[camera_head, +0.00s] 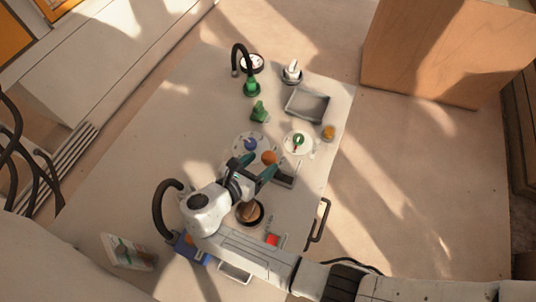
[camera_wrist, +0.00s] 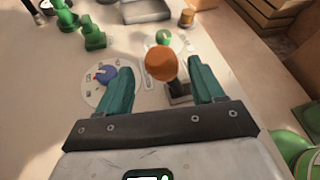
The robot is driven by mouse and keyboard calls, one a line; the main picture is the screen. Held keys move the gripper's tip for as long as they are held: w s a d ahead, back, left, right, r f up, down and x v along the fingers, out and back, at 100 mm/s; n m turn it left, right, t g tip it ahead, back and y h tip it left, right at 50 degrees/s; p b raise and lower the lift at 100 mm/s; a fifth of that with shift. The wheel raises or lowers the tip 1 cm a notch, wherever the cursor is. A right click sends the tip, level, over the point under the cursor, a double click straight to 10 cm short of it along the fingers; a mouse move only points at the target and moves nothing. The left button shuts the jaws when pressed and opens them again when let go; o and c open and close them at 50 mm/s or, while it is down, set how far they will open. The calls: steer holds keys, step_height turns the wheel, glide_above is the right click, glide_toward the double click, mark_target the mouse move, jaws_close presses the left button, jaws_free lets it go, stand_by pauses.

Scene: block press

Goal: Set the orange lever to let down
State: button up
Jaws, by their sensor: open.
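The orange lever is a round orange knob (camera_wrist: 161,63) on a dark stem rising from a dark base. In the wrist view the knob stands between the two teal fingers of my gripper (camera_wrist: 160,85), apart from both of them. In the head view the orange knob (camera_head: 268,157) shows just beyond the fingertips of my gripper (camera_head: 261,166), which is open. The dark lever base (camera_head: 284,180) lies to the lower right of the knob, partly hidden by the fingers. Which setting the lever is at cannot be told.
A blue knob on a white dial (camera_head: 250,144) is left of the lever. A second dial (camera_head: 298,143) with a green knob and red pointer is to the upper right. Beyond are green parts (camera_head: 259,112) and a grey tray (camera_head: 307,104). A round wooden piece (camera_head: 249,212) lies below my gripper.

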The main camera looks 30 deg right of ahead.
mark_target(265, 161)
steer(key=shift+x, duration=2.3)
jaws_close()
